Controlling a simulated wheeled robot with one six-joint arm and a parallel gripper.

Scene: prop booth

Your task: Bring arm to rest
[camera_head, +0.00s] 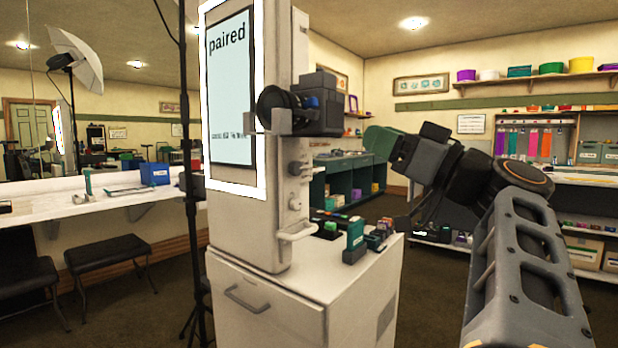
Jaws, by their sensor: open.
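My arm comes in from the lower right and bends at the wrist at the right of the picture. My gripper (381,139) is at the end of it, pointing left toward the white kiosk (302,262).
A small green and dark device (355,240) stands on the kiosk's ledge with small coloured items. A white counter (110,200) with stools runs along the left. A light stand (190,180) stands beside the kiosk. Shelves (555,80) line the back right. Dark floor is open right of the kiosk.

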